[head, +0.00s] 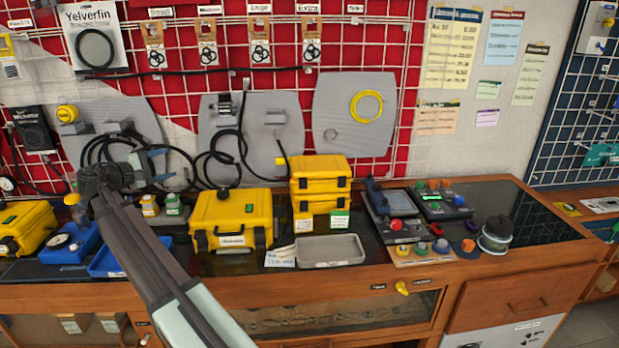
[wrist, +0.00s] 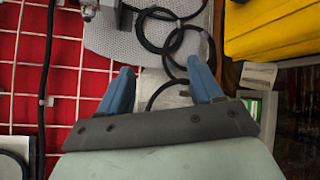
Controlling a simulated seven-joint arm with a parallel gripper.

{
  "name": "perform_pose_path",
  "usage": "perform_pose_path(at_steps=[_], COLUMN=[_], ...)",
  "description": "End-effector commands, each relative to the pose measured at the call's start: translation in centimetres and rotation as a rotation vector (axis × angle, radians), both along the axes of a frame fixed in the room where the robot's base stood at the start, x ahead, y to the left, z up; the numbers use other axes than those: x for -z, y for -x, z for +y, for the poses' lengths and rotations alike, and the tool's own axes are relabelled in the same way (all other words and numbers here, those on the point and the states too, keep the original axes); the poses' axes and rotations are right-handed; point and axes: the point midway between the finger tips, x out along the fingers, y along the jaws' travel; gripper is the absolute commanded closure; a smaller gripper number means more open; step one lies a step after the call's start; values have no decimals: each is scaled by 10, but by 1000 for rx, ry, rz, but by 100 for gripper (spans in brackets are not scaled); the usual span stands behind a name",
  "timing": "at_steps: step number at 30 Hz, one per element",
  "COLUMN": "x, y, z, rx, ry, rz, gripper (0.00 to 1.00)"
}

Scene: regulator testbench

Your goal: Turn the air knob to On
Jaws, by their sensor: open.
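A yellow knob (head: 402,288) sits on the wooden front rail of the bench, right of centre in the head view. It has a small dark label on each side, too small to read, and looks tilted. I take it to be the air knob, though I cannot confirm this. My gripper (head: 150,160) is at the left, in front of the pegboard and far from this knob. In the wrist view my gripper (wrist: 160,85) has its two blue fingers apart with nothing held between them. The knob is not in the wrist view.
Black hoses (wrist: 180,45) hang on the wall beyond my fingers. Yellow cases (head: 232,222) and a grey tray (head: 330,250) stand on the bench between my gripper and the knob. A panel with coloured knobs (head: 420,250) lies just above the rail. Space before the rail looks clear.

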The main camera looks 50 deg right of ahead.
Motion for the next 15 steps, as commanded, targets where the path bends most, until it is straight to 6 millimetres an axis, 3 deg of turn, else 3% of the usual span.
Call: perform_pose_path(at_steps=[1,3,8,15], x=[-7,-16,-37,-67], y=[12,30,75,155], z=[-29,-62,-133,-225], rx=[55,125,284,524], ry=[7,16,26,9], rz=[23,59,140,259], gripper=[35,35,35,35])
